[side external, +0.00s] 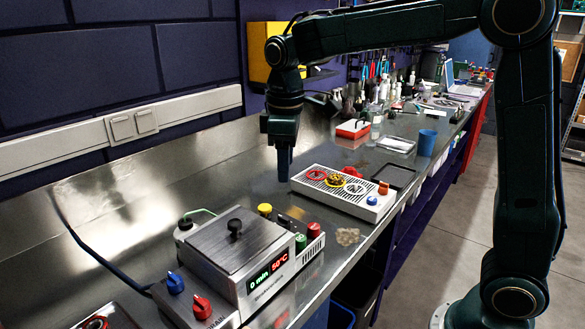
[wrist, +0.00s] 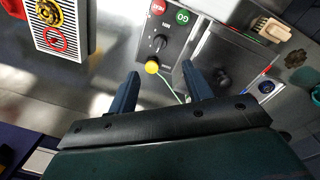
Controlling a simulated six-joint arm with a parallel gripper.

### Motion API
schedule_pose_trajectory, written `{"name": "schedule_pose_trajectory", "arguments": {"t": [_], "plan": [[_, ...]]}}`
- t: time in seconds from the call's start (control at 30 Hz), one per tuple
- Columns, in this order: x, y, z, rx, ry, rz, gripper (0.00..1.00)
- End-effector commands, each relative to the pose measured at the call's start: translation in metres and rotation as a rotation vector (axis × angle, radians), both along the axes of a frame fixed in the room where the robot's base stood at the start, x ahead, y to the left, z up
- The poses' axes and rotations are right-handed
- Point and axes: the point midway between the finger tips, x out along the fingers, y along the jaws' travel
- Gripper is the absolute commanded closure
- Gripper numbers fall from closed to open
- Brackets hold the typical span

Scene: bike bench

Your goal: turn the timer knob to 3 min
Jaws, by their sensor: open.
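The steel bath unit (side external: 240,255) stands at the front of the bench, its display reading 0 min and 50°C. A blue knob (side external: 175,283) and a red knob (side external: 201,307) are on its left end; I cannot tell which one is the timer. A control box with yellow, green and red buttons (side external: 313,229) stands beside it. In the wrist view this box (wrist: 172,30) also carries a black dial (wrist: 159,44). My gripper (side external: 284,175) hangs above the bench behind the unit, pointing down. In the wrist view its two fingers (wrist: 160,72) are apart and nothing is between them.
A white slotted box (side external: 343,193) with coloured rings on top lies right of my gripper. A blue cup (side external: 426,142), a dark tray (side external: 393,177) and bottles stand farther back. The steel wall borders the left. Bare bench lies under my gripper.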

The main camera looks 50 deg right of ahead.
Motion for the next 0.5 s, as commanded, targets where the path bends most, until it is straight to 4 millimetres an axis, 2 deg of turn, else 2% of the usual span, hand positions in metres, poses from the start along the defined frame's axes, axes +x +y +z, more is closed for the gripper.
{"name": "schedule_pose_trajectory", "arguments": {"t": [0.13,0.5], "plan": [[0.0071,0.0023,-0.0044,-0.002,0.014,0.016,0.5],[0.0077,0.002,-0.0098,-0.003,0.017,0.018,0.5]]}}
